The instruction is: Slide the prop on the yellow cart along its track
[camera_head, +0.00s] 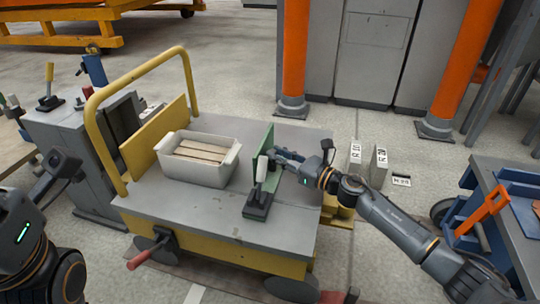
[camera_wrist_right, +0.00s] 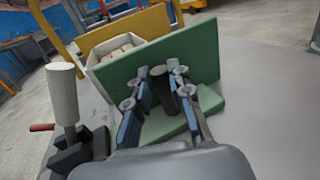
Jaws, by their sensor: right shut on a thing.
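The yellow cart (camera_head: 260,255) stands in the middle of the head view with a grey deck (camera_head: 190,213). The prop is an upright green panel (camera_head: 262,147) near the deck's right side. In the right wrist view the green panel (camera_wrist_right: 195,50) has a green foot and a dark upright post (camera_wrist_right: 159,88). My right gripper (camera_head: 277,157) reaches in from the right; in the wrist view its fingers (camera_wrist_right: 160,80) are on either side of the post, shut on it. My left arm is at the left edge; its jaws cannot be made out. The track itself is hidden.
A lever with a white handle (camera_head: 262,169) and dark base (camera_head: 258,204) stands beside the panel on the deck. A pale bin (camera_head: 193,173) of slats sits to its left, before a yellow board (camera_head: 155,137). A blue trolley (camera_head: 485,195) stands at right.

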